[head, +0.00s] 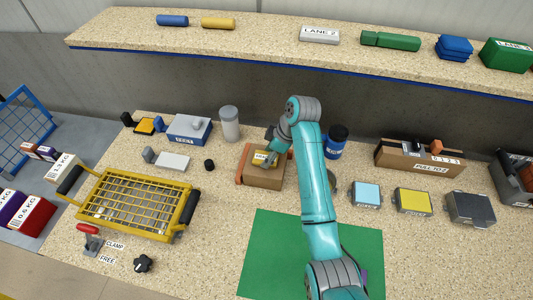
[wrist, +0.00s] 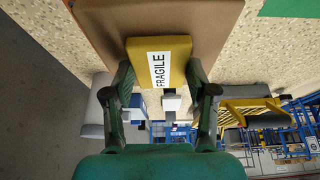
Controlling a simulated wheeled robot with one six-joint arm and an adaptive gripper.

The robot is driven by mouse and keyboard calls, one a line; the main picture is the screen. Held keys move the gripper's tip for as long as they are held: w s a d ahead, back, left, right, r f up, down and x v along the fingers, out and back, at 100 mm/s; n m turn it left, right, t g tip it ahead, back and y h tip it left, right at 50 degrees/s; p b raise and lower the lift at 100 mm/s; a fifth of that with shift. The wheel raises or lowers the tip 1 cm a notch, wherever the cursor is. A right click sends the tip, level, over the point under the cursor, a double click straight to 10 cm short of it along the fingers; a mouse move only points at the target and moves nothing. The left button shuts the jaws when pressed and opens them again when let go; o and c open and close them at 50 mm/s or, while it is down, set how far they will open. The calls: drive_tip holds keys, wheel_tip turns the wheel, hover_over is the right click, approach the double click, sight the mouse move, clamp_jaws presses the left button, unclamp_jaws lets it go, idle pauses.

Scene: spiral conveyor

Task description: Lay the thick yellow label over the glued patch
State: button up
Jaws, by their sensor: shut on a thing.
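The thick yellow label (wrist: 135,60) has a white strip reading FRAGILE. My gripper (wrist: 160,78) is shut on it, with one finger at each side. In the head view, my gripper (head: 270,154) is over the brown box (head: 264,180), and the label (head: 259,161) shows at the box's top. In the wrist view, the label overlaps the brown box (wrist: 210,20). I cannot tell whether it touches the box or is just above it. No glued patch shows; the label and arm cover part of the box top.
An orange-brown piece (head: 243,165) stands against the box's left side. A grey cylinder (head: 229,123) and a blue-and-white box (head: 189,129) are behind left. A blue jar (head: 335,142) is to the right. A green mat (head: 265,250) lies in front, and a yellow wire rack (head: 135,203) lies left.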

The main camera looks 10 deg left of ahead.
sight(277, 160)
drive_tip(key=o, duration=0.9)
drive_tip(key=shift+f, duration=0.1)
drive_tip(key=v, duration=0.6)
drive_tip(key=shift+r, duration=0.25)
drive_tip(key=shift+d+r, duration=0.25)
drive_tip(key=shift+r, duration=0.35)
drive_tip(key=shift+s, duration=0.1)
